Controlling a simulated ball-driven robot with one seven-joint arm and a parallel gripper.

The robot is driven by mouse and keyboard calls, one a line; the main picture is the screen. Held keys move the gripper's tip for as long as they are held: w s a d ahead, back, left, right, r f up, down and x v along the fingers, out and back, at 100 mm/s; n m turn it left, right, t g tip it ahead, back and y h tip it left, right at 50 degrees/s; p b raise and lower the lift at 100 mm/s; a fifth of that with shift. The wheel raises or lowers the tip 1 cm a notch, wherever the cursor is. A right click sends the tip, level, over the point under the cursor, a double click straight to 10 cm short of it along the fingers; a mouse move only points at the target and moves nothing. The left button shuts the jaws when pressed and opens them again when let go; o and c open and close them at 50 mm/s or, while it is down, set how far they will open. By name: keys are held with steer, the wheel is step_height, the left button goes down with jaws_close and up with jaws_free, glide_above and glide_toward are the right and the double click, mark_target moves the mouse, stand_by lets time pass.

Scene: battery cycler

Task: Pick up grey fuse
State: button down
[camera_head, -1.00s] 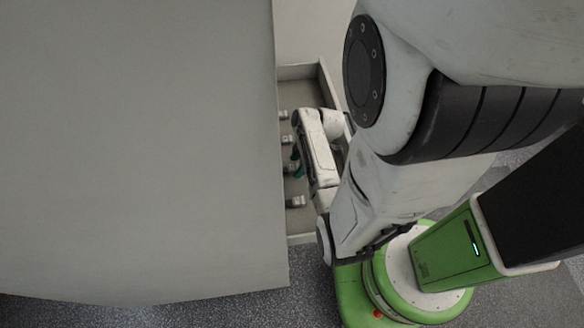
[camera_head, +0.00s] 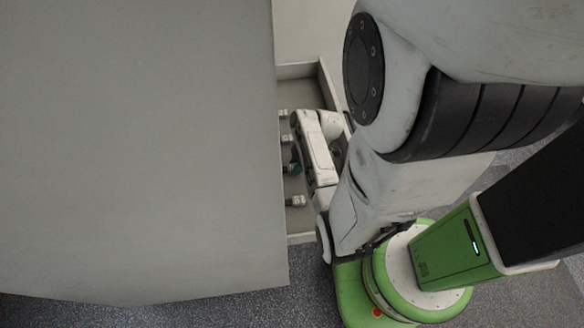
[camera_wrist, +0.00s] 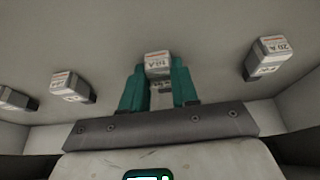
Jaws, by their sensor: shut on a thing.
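A grey fuse (camera_wrist: 158,64) with a white printed label, seemingly reading 16 A, sits between the two green fingers of my gripper (camera_wrist: 158,85) in the wrist view. The fingers are shut on it from both sides. In the head view my gripper (camera_head: 294,160) is down in the open drawer (camera_head: 300,72), and the held fuse is hidden there. Whether the fuse still touches the drawer floor I cannot tell.
Other grey fuses stand in the drawer: one labelled 20 A (camera_wrist: 268,58) to the right, and two to the left (camera_wrist: 72,86), (camera_wrist: 16,99). Drawer walls are close around my arm. A large grey panel (camera_head: 140,150) covers the head view's left.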

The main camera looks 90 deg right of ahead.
steer(key=shift+r, duration=0.1)
steer(key=shift+r, duration=0.5)
steer(key=s+a+r+b, duration=0.1)
steer(key=s+a+r, duration=0.2)
steer(key=s+r, duration=0.8)
steer(key=s, duration=0.2)
steer(key=shift+s+r, duration=0.3)
steer(key=shift+r, duration=0.1)
steer(key=shift+a, duration=0.15)
